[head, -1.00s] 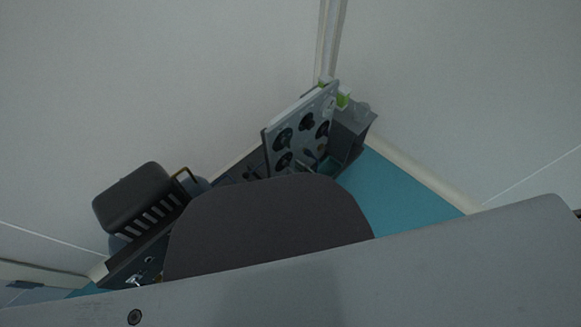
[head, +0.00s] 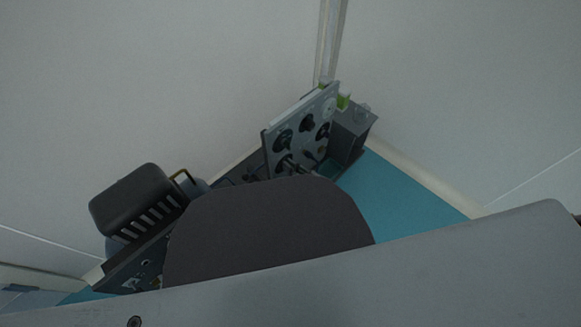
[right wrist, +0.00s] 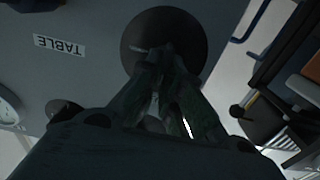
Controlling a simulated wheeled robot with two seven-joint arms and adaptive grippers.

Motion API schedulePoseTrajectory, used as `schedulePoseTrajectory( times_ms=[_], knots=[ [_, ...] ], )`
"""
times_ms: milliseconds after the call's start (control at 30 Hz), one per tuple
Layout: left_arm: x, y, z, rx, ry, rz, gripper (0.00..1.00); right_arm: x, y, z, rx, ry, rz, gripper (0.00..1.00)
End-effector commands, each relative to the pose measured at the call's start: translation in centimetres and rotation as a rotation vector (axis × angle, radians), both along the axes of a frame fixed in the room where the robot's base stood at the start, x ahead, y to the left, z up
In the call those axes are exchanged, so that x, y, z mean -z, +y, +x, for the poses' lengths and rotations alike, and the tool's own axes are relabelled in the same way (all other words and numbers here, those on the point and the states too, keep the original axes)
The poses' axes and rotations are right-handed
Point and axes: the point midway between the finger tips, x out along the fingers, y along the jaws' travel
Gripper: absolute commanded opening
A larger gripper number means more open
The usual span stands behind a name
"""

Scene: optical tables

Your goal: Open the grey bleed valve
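A grey upright panel (head: 296,123) with several dark round knobs stands in the corner in the head view. My right gripper (head: 290,162) is at the panel's lower left knob, partly hidden by a dark part of my body. In the right wrist view, its two fingers (right wrist: 163,56) converge with their tips together in front of a large dark round knob (right wrist: 188,28). The fingers cover the knob's middle, so I cannot tell whether they grip anything. An upside-down "TABLE" label (right wrist: 60,46) is on the panel beside it. I cannot identify the grey bleed valve. My left gripper does not show.
A black slotted box (head: 135,203) stands left of the panel in the head view. A dark grey box (head: 349,138) stands to the right. The teal table top (head: 400,197) is clear there. Walls close in behind. A gauge (right wrist: 8,108) shows in the right wrist view.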

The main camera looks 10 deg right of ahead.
Motion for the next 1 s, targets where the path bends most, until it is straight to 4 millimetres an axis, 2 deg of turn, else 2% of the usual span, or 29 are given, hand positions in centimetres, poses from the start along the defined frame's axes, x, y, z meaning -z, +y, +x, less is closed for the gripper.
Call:
schedulePoseTrajectory(
  times_ms=[567,1000],
  knots=[
    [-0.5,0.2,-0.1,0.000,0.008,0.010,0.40,-0.1,-0.1,0.0,0.000,0.028,0.040,0.00],
    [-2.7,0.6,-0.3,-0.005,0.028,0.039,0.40,-0.1,-0.5,0.3,0.001,0.155,0.226,0.00]
  ],
)
